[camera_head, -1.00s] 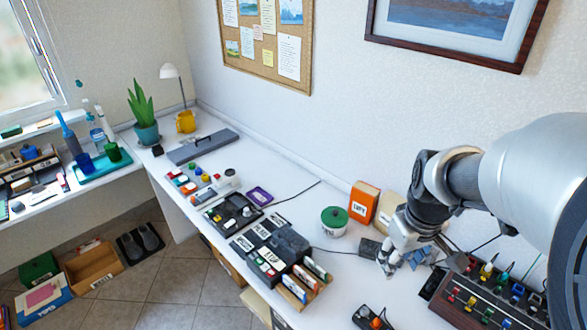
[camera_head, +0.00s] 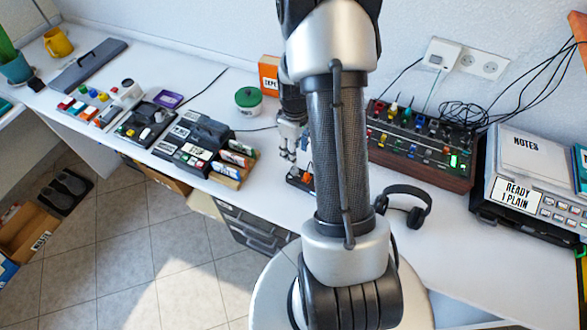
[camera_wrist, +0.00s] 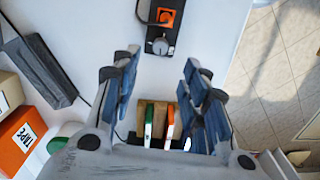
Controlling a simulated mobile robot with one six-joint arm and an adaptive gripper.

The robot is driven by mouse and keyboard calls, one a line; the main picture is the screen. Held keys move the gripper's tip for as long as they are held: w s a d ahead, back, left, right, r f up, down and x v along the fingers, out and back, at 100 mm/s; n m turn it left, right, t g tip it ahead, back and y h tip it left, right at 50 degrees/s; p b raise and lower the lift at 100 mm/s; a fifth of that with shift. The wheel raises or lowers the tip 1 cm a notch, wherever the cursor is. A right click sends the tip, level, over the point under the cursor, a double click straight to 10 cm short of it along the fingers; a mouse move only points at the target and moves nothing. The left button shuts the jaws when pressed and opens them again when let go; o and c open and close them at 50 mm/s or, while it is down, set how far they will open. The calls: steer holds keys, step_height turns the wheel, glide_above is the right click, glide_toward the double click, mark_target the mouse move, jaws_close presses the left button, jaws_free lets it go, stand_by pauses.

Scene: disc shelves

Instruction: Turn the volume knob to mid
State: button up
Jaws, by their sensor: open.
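A small black box (camera_wrist: 166,32) in the wrist view carries a round grey knob (camera_wrist: 158,46) and an orange piece (camera_wrist: 166,16). I cannot read a marking or setting on the knob. In the head view the box (camera_head: 296,182) is partly hidden by my arm, and the orange piece shows on it. My gripper (camera_wrist: 158,70) is open and empty, with one finger on each side of the picture. The knob appears beyond the gap between the fingertips, apart from them. In the head view my gripper (camera_head: 288,154) points down above the box.
A control panel (camera_head: 425,168) with coloured levers stands right of my arm, with headphones (camera_head: 408,203) in front. A green-lidded jar (camera_head: 249,108), an orange box (camera_head: 269,75) and a cassette deck (camera_head: 192,134) stand to the left. Bare tabletop lies around the black box.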

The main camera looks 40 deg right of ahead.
mark_target(295, 169)
step_height(295, 169, down, 10)
steer(key=b, duration=0.2)
steer(key=shift+r+b, duration=0.15)
steer(key=shift+b, duration=0.15)
jaws_close()
stand_by(0.3)
